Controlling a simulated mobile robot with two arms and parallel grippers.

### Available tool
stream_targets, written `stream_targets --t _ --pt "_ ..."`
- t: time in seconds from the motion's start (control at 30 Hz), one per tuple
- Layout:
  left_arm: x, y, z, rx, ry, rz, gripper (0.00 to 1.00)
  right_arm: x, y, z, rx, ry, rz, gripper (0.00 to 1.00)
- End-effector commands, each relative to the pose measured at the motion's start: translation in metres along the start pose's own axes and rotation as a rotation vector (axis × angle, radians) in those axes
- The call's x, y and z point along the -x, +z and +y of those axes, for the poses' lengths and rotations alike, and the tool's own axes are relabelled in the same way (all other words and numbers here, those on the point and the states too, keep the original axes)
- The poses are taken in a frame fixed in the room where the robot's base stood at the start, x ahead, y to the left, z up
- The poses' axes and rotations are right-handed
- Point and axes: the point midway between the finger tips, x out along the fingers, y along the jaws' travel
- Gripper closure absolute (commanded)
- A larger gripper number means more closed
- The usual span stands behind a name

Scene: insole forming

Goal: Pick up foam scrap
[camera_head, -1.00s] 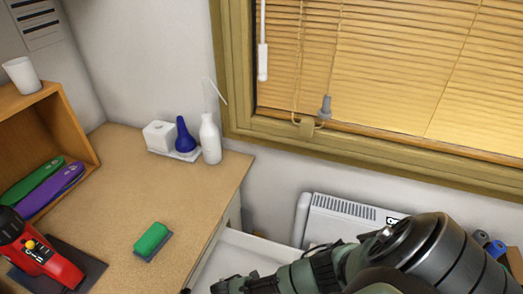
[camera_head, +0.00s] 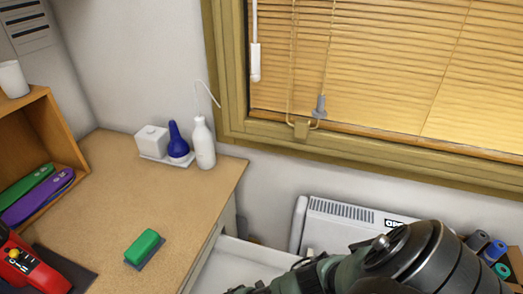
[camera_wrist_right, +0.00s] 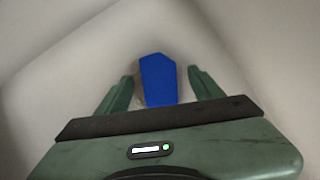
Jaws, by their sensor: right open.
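A blue foam scrap (camera_wrist_right: 159,80), a flat piece with a pointed top, shows in the right wrist view. It lies on a pale surface with pale walls around it. My right gripper (camera_wrist_right: 163,82) is open, with one green finger on each side of the scrap. The scrap shows between the fingers, and I cannot tell whether either finger touches it. In the head view my right arm reaches in at the lower right, and its gripper is out of frame. My left gripper is not in view.
A white open drawer (camera_head: 240,268) sits beside the wooden worktop (camera_head: 110,185). A green block (camera_head: 144,246), a red tool (camera_head: 22,262), and white and blue bottles (camera_head: 203,143) stand on the worktop. A white heater (camera_head: 335,225) is on the wall behind my arm.

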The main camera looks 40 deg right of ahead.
Motion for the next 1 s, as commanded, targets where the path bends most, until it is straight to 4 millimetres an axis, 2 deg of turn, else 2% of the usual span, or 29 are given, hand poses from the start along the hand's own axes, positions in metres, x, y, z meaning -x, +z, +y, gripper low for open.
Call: stream_targets --t 0.03,0.27,0.73,0.87,1.0 --pt "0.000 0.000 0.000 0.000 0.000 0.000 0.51 0.000 0.000 0.000 0.000 0.000 0.000 0.33" --pt "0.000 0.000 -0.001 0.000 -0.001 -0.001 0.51 0.000 0.000 0.000 0.000 0.000 0.000 0.97" --pt "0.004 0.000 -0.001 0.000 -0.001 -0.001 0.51 0.007 0.004 0.000 -0.001 0.000 0.001 0.98" --pt "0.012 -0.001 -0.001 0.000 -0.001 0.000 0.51 0.020 0.012 0.000 -0.001 0.001 0.001 0.98" --pt "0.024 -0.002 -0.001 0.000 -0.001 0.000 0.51 0.045 0.027 0.000 -0.001 0.002 0.001 0.98"
